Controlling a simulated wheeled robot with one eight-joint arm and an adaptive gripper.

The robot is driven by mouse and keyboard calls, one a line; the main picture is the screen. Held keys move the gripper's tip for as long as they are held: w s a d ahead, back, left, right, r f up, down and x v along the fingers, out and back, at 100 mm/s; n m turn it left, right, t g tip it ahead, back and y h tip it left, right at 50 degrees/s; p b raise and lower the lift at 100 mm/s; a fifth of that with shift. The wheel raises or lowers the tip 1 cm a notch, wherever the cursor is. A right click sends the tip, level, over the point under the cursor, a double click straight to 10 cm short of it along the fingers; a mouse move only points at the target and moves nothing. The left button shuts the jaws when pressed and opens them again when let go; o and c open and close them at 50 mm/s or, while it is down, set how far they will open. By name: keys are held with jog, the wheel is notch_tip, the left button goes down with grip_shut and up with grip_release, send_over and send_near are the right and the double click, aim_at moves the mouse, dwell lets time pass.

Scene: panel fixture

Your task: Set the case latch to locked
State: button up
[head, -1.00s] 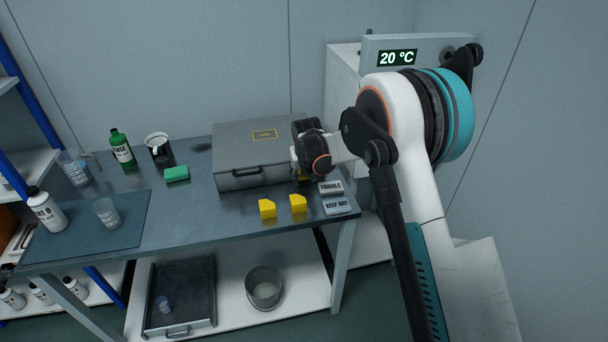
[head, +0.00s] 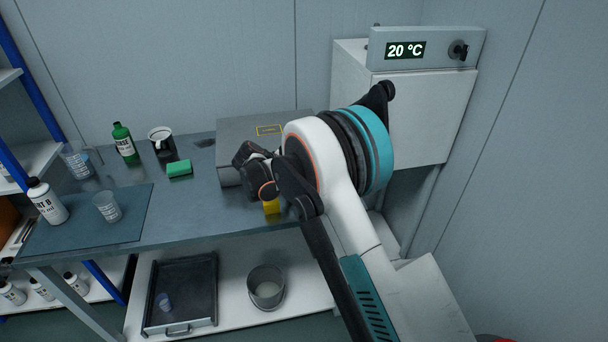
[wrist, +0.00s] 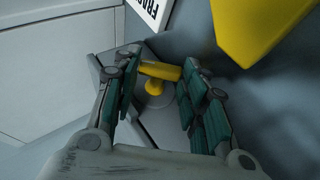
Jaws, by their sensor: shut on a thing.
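The grey case (head: 240,135) stands at the back of the bench, its lid down and a yellow-edged label on top. My arm covers its right front in the head view. In the wrist view a yellow latch lever (wrist: 162,71) with a round hub sits on a grey plate. My gripper (wrist: 160,66) is shut on the lever, with one finger on each side of it. The lever lies roughly crosswise between the fingers in this view. My fingertips and the latch are hidden in the head view. No lock marking is readable.
A yellow block (wrist: 262,25) and a white FRAGILE label (wrist: 151,9) lie close to my gripper. A green sponge (head: 179,169), a mug (head: 162,145) and a green bottle (head: 124,143) stand left of the case. The cabinet (head: 420,115) is at right.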

jog(key=shift+a+f+h, duration=0.1)
jog(key=shift+f+h, duration=0.05)
jog(key=shift+h, duration=0.35)
jog(key=shift+t, duration=0.3)
jog(key=o, duration=1.1)
jog(key=shift+c, duration=0.2)
jog(key=v, duration=1.2)
